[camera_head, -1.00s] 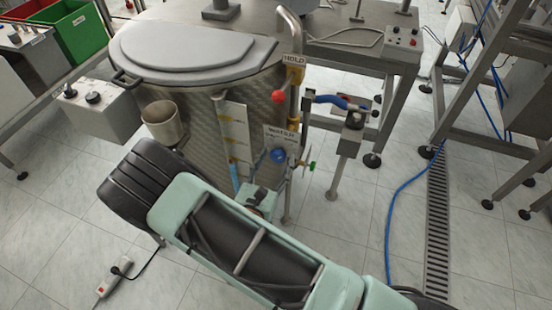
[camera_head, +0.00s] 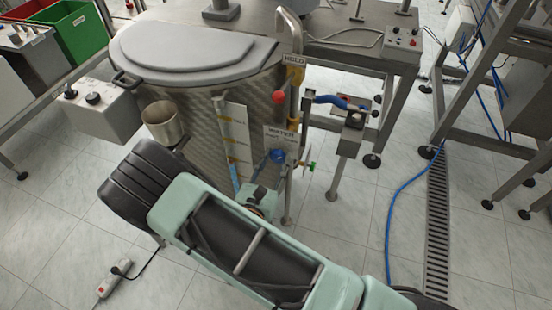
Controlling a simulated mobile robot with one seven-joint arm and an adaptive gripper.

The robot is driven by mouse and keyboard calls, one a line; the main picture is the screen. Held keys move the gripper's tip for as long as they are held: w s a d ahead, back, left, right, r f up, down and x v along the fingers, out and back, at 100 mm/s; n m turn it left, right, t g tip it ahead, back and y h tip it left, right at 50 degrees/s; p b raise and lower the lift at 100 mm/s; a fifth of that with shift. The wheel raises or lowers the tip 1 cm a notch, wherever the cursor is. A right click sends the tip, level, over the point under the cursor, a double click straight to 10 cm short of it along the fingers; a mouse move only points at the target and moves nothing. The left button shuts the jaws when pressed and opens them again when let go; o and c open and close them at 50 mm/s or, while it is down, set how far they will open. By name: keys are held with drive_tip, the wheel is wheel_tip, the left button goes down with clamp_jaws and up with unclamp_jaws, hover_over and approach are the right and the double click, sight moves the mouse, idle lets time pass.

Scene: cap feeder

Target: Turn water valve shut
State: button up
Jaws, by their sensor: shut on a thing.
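The blue water valve handle (camera_head: 277,156) sits low on the front of the large metal tank (camera_head: 195,130), just below a white WATER sign (camera_head: 281,137). It is partly covered from below by my arm's end. My gripper (camera_head: 272,172) reaches up to the blue handle from below and is shut on it. The fingers are small and largely hidden behind my pale green wrist, so their exact hold on the handle is hard to make out.
A red-knobbed lever (camera_head: 279,98) is above the sign by the HOLD label. A small green handle (camera_head: 312,166) is close on the right. A metal cup (camera_head: 162,122) hangs left. A power strip (camera_head: 108,283) lies on the floor.

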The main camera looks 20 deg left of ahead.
drive_tip(key=n+p, duration=0.1)
drive_tip(key=n, duration=0.3)
drive_tip(key=shift+a, duration=0.1)
drive_tip(key=n+p, duration=0.1)
drive_tip(key=n, duration=0.4)
drive_tip(key=shift+a, duration=0.1)
drive_tip(key=n+p, duration=0.1)
drive_tip(key=n, duration=0.3)
drive_tip(key=shift+f, duration=0.15)
drive_tip(key=shift+a+f+n+p, duration=0.1)
drive_tip(key=shift+n+p, duration=0.25)
drive_tip(key=shift+n, duration=1.85)
drive_tip(key=o, duration=1.2)
drive_tip(key=shift+c, duration=0.2)
drive_tip(key=s, duration=1.2)
drive_tip(key=shift+a, duration=0.45)
